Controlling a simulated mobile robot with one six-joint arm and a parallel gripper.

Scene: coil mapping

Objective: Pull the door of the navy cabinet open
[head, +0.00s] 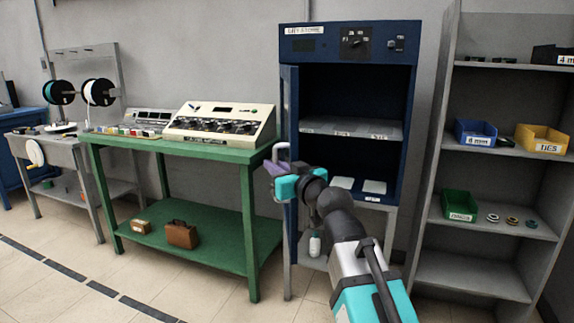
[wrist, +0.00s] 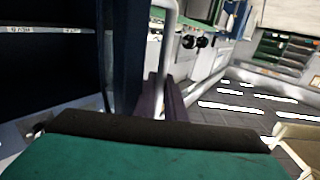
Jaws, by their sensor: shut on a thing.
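The navy cabinet (head: 347,30) stands at the centre right on a grey stand, and its inside with shelves shows. Its navy door (head: 290,115) is swung out at the left side and seen nearly edge-on. A pale bar handle (head: 281,147) is on the door's outer side. My gripper (head: 275,167) is shut on the handle. In the wrist view the purple fingers (wrist: 163,100) close around the lower part of the pale handle (wrist: 168,45), beside the dark door (wrist: 128,60). The fingertips' exact contact is partly hidden.
A green workbench (head: 185,146) with a cream control console (head: 220,124) stands close left of the door. Grey shelving (head: 490,209) with bins stands on the right. The tiled floor (head: 100,270) in front is clear.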

